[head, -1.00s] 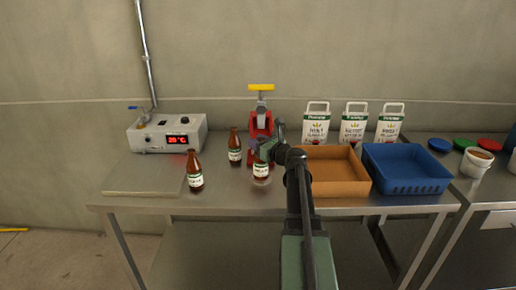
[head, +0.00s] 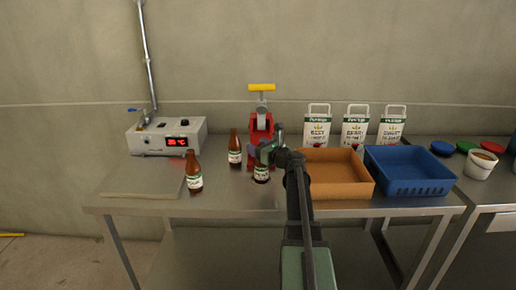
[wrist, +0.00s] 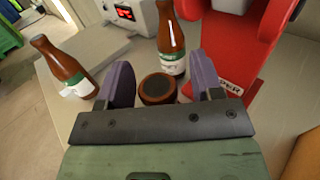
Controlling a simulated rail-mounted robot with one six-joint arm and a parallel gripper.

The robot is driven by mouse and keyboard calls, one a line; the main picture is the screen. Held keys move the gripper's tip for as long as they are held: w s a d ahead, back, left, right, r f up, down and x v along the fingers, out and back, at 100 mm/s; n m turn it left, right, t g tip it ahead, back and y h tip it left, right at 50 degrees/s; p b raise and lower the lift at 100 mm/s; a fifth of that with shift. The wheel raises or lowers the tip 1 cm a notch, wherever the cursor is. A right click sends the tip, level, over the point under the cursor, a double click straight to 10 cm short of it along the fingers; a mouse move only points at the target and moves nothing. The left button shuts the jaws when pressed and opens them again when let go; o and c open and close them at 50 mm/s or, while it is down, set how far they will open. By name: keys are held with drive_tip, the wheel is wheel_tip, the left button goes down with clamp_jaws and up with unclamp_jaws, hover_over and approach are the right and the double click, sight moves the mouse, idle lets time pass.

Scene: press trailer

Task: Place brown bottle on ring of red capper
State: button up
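A brown bottle (head: 261,176) with a white and green label stands upright at my gripper, in front of the red capper (head: 260,130). My gripper (head: 264,152) hides its upper part in the head view. In the wrist view my two purple fingers (wrist: 160,80) stand apart, one on each side of the round brown bottle top (wrist: 158,88). The left finger is close to it; a narrow gap shows at the right. Whether they touch the bottle lower down is hidden. The capper's red base (wrist: 228,52) is beyond the right finger. Its ring cannot be made out.
Two more brown bottles stand left of the capper, one near it (head: 235,150) and one farther forward (head: 194,175). A grey control box (head: 150,140) is behind them. An orange-brown tray (head: 345,188) and blue crate (head: 410,184) stand at the right.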

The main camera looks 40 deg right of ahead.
drive_tip(key=shift+s, duration=0.1)
drive_tip(key=s+d, duration=0.1)
drive_tip(key=s, duration=1.1)
drive_tip(key=w+a+f+n+g+y, duration=0.2)
drive_tip(key=a+f+n+g, duration=0.2)
drive_tip(key=a+n, duration=0.5)
drive_tip(key=w+a+f+n+g+y, duration=0.1)
drive_tip(key=a+f+n+g+y, duration=0.3)
drive_tip(key=a, duration=1)
drive_tip(key=s+a+f+n+g+h, duration=0.4)
drive_tip(key=s+a+n+g, duration=0.1)
drive_tip(key=a+n, duration=0.4)
drive_tip(key=s+a+f+n+g+h, duration=0.3)
drive_tip(key=s+a+f+n+g, duration=0.2)
drive_tip(key=s+a+n, duration=0.3)
drive_tip(key=a+n, duration=0.1)
drive_tip(key=n, duration=0.3)
drive_tip(key=shift+a+n+h, duration=0.3)
drive_tip(key=shift+n+h, duration=0.1)
